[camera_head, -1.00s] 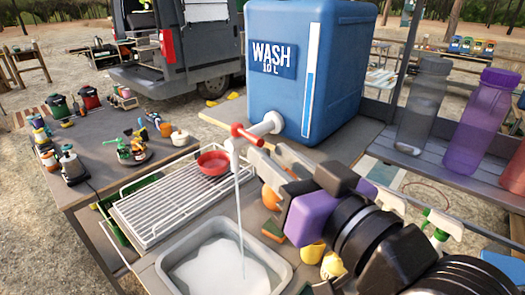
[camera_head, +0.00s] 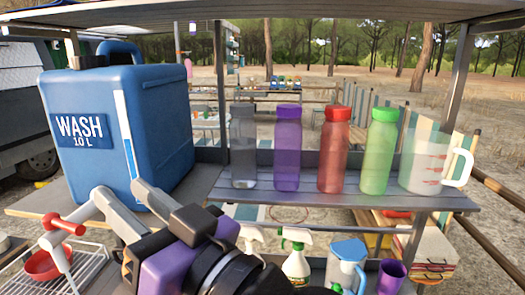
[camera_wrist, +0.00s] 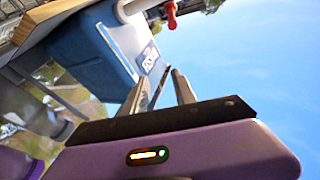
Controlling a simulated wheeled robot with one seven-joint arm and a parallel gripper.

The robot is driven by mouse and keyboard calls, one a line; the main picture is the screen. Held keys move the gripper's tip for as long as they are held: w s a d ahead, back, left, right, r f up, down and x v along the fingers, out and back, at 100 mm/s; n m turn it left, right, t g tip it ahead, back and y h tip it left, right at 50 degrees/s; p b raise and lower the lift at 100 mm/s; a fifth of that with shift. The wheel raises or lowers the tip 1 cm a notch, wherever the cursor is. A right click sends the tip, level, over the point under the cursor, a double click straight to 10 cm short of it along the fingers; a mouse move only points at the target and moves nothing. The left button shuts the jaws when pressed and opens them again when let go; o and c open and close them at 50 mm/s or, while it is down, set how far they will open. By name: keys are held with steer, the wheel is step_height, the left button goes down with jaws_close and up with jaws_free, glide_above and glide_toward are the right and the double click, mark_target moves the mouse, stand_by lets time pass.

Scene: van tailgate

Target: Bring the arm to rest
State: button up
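My gripper (camera_head: 118,187) is raised in front of the blue wash container, in the lower left of the head view. Its two grey fingers stand apart with nothing between them. In the wrist view the fingers (camera_wrist: 160,80) also show apart and empty. My purple and black wrist lies behind them at the bottom of the head view. I cannot tell whether the fingers touch the container.
The blue wash container (camera_head: 160,130) with its red-handled tap (camera_head: 63,224) stands left. A shelf (camera_head: 225,186) holds several bottles and a measuring jug (camera_head: 425,160). Spray bottles (camera_head: 297,262) and a blue-lidded jug (camera_head: 346,262) stand below.

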steer(key=s+d+f+m+t+h, duration=0.1)
steer(key=d+f+m+t+h, duration=0.45)
steer(key=d+f, duration=0.5)
steer(key=s+d+f+m+t+h, duration=0.2)
steer(key=d+f+m+t+h, duration=0.35)
steer(key=d, duration=0.75)
steer(key=s+d+f+n+g+h, duration=0.1)
steer(key=s+d+f+h, duration=0.3)
steer(key=s+d+f, duration=0.4)
steer(key=s+f+g, duration=0.1)
steer(key=s+f, duration=0.2)
steer(key=shift+d+g+h, duration=0.2)
steer(key=shift+g+h, duration=0.2)
steer(key=s+d+f+g, duration=0.1)
steer(key=s+f, duration=0.1)
steer(key=s, duration=0.2)
steer(key=s+d+f+g+h, duration=0.1)
steer(key=s+d+f, duration=0.1)
steer(key=s, duration=0.3)
steer(key=s+d+f+g+h, duration=0.1)
steer(key=s+f+g, duration=0.1)
steer(key=s, duration=0.3)
steer(key=shift+s+d+f, duration=0.2)
steer(key=shift+d+f, duration=0.1)
steer(key=shift+f, duration=0.4)
steer(key=shift+c, duration=1.4)
steer(key=shift+f, duration=0.1)
steer(key=shift+c, duration=1.2)
